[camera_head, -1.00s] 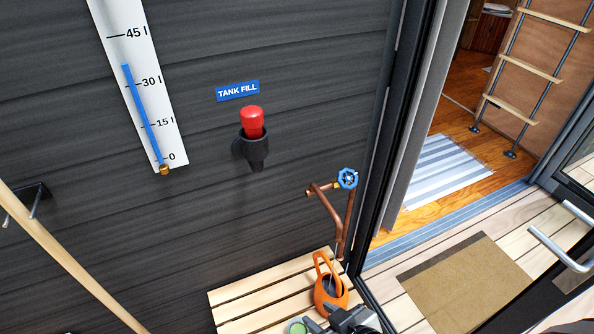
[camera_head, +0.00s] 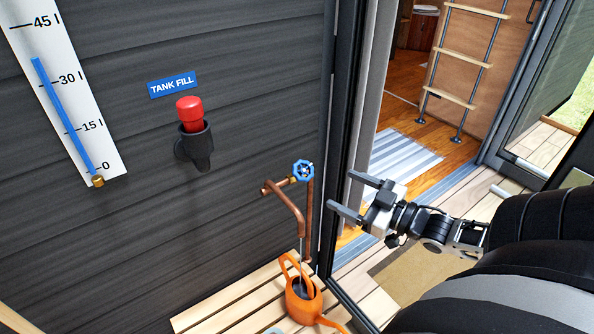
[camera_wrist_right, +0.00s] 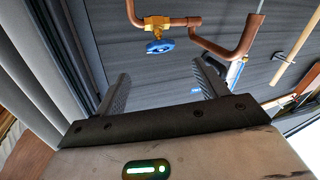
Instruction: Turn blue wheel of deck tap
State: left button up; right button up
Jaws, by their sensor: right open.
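The blue wheel (camera_head: 303,170) sits on the copper deck tap (camera_head: 290,205), by the dark wall next to the door frame. A thin stream runs from the tap's spout toward the orange watering can (camera_head: 302,302) below. My right gripper (camera_head: 354,197) is open and empty, to the right of the wheel and apart from it, with its fingers pointing left. In the right wrist view, the blue wheel (camera_wrist_right: 160,46) and its brass valve (camera_wrist_right: 157,23) show beyond the open fingers, above the gap between them. My left gripper is not in view.
A black door frame (camera_head: 340,130) stands between the tap and the doorway. A red-capped tank fill (camera_head: 190,115) and a level gauge (camera_head: 70,100) are on the wall. Slatted decking (camera_head: 235,305) lies below. A striped rug (camera_head: 400,160) and ladder (camera_head: 460,60) are inside.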

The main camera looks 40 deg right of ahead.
aim_at(308, 173)
pick_arm(q)
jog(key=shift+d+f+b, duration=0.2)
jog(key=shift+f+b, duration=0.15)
jog(key=shift+b, duration=0.6)
pick_arm(e)
jog(key=x, duration=1.3)
jog(key=shift+w+a, duration=0.15)
jog(key=shift+w, duration=0.25)
